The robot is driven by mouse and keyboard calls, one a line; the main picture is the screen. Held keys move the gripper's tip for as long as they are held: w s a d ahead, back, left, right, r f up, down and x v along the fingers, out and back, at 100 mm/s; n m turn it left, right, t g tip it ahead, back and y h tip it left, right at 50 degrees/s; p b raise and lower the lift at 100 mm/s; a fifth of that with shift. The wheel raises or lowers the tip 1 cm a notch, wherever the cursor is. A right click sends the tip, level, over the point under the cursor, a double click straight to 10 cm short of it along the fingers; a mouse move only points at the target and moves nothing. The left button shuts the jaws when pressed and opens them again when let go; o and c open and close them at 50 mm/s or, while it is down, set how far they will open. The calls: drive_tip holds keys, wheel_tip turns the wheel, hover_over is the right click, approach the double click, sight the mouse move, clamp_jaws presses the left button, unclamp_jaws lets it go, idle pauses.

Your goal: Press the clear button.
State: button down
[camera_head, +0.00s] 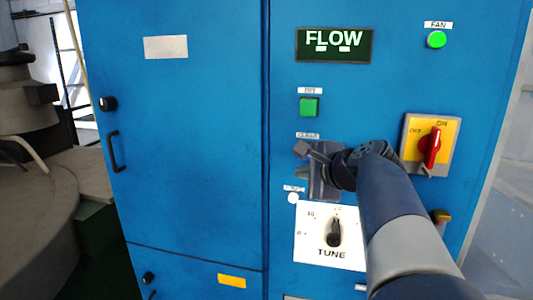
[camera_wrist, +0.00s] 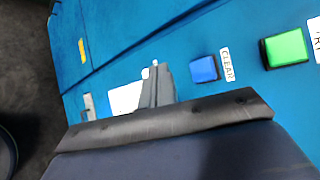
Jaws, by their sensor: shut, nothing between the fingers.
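The clear button (camera_wrist: 204,69) is a blue square in the wrist view, beside its white CLEAR label (camera_wrist: 227,64). In the head view the CLEAR label (camera_head: 308,135) shows on the blue cabinet, but the button below it is hidden behind my gripper (camera_head: 312,162). My gripper is shut and empty, in front of the panel. In the wrist view its grey fingers (camera_wrist: 157,83) stand to the left of the blue button, with a visible sideways gap. I cannot tell how far the fingertips are from the panel.
A green button (camera_head: 309,107) sits above the CLEAR label. The TUNE dial (camera_head: 334,233) is below my gripper, and a red rotary switch (camera_head: 432,147) on a yellow plate is to the right. A FLOW display (camera_head: 334,44) and green FAN lamp (camera_head: 436,39) are higher up.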

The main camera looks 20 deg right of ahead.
sight(308, 158)
drive_tip(key=shift+w+d+p, duration=0.25)
drive_tip(key=shift+w+d, duration=0.55)
drive_tip(key=shift+w, duration=0.35)
drive_tip(key=shift+w+d+p, duration=0.25)
drive_tip(key=shift+w+d, duration=0.55)
drive_tip(key=shift+w, duration=0.4)
drive_tip(key=shift+w+d+p, duration=0.25)
drive_tip(key=shift+w+d, duration=0.55)
drive_tip(key=shift+w, duration=0.35)
drive_tip(key=shift+w+d, duration=0.1)
drive_tip(key=shift+w, duration=0.05)
drive_tip(key=shift+w+d, duration=0.15)
drive_tip(key=shift+w, duration=0.05)
drive_tip(key=shift+w+d+p, duration=0.25)
drive_tip(key=shift+w+p, duration=0.1)
drive_tip(key=shift+w, duration=0.05)
idle(0.4)
drive_tip(key=shift+s+a+b, duration=0.3)
drive_tip(key=shift+s+a, duration=0.2)
drive_tip(key=shift+s, duration=0.25)
drive_tip(key=s+a, duration=0.1)
drive_tip(key=s, duration=0.1)
drive_tip(key=s+a+b, duration=0.1)
drive_tip(key=s+a, duration=0.1)
drive_tip(key=shift+s, duration=0.1)
